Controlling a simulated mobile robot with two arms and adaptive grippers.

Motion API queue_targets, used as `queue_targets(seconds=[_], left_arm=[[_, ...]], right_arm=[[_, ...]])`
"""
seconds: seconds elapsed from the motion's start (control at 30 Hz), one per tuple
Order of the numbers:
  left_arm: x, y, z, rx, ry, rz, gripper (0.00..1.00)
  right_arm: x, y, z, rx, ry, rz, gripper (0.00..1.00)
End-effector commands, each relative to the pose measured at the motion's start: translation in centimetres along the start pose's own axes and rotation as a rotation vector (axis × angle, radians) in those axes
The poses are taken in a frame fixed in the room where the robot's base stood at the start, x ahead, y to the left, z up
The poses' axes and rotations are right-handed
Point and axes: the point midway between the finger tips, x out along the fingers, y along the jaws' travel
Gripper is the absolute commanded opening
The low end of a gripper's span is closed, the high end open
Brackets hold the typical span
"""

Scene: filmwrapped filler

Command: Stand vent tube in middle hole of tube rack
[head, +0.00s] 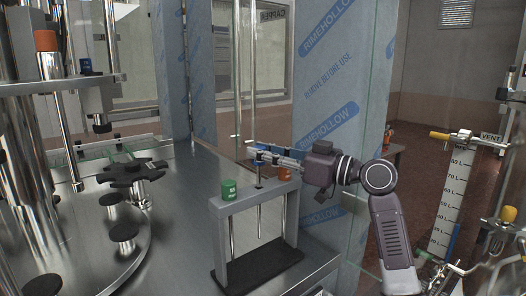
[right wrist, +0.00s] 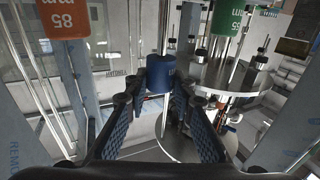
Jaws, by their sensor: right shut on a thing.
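The grey tube rack (head: 240,204) stands on the steel deck. A green-capped tube (head: 229,189) is in its left hole and an orange-capped one (head: 284,174) in its right hole. My right gripper (head: 264,155) is above the rack's middle, shut on the blue-capped vent tube (right wrist: 160,68). In the head view its thin steel shaft (head: 259,217) shows below the top bar, through the middle hole, roughly upright. Its lower end appears to stop above the dark base. The fingers partly hide the blue cap. My left gripper is not in view.
A round machine table with a dark star wheel (head: 133,172) stands to the left. A film-wrapped panel (head: 333,100) rises close behind my right arm. A scaled column (head: 449,205) stands at the right. Some steel deck left of the rack is clear.

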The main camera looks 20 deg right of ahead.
Motion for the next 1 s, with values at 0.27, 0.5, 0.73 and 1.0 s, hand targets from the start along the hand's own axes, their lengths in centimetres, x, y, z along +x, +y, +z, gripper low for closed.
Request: queue_targets(seconds=[0.27,0.5,0.73,1.0], left_arm=[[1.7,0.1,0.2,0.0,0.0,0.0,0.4],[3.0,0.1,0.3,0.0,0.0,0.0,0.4],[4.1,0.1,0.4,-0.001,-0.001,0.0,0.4],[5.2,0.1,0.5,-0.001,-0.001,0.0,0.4]], right_arm=[[-0.1,0.0,1.9,-0.001,0.0,0.0,0.0],[-0.2,0.0,3.4,-0.001,0.001,0.001,0.0],[-0.2,0.0,4.7,-0.001,0.001,0.0,0.0],[-0.3,0.0,5.9,-0.001,0.001,0.0,0.0]])
